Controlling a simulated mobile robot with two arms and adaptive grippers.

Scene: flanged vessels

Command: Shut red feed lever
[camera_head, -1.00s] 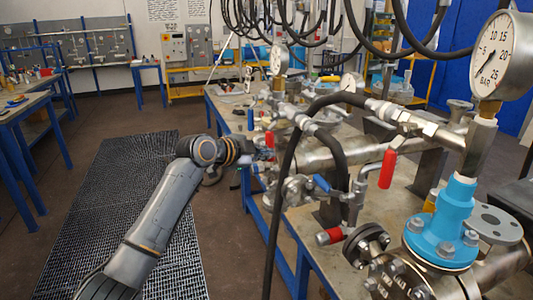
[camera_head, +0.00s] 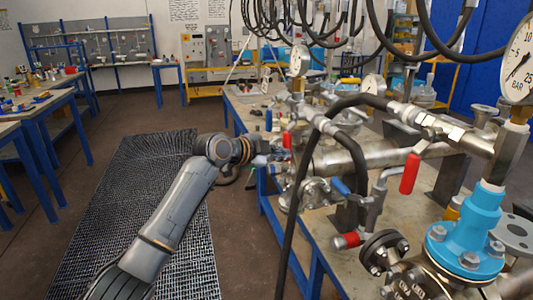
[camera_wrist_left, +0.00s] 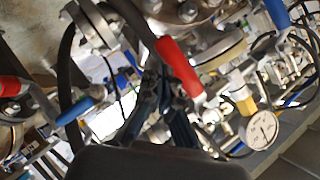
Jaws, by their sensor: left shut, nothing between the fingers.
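A red lever (camera_wrist_left: 180,66) crosses the middle of the left wrist view, right by the tips of my left gripper (camera_wrist_left: 166,84). The fingers are shut with nothing between them; whether they touch the lever I cannot tell. In the head view my left gripper (camera_head: 277,158) is at the near side of the pipework, just below a small red handle (camera_head: 287,140). A larger red lever (camera_head: 410,173) hangs down from a valve further right, apart from the gripper. Which red one is the feed lever is not marked. My right gripper is out of view.
Blue levers (camera_head: 340,186) and a red-ended fitting (camera_head: 347,240) stick out from the pipework. A black hose (camera_head: 293,200) hangs in front of the bench. Pressure gauges (camera_head: 299,60) and a blue flange (camera_head: 467,232) stand above it. The floor grating (camera_head: 110,220) on the left is clear.

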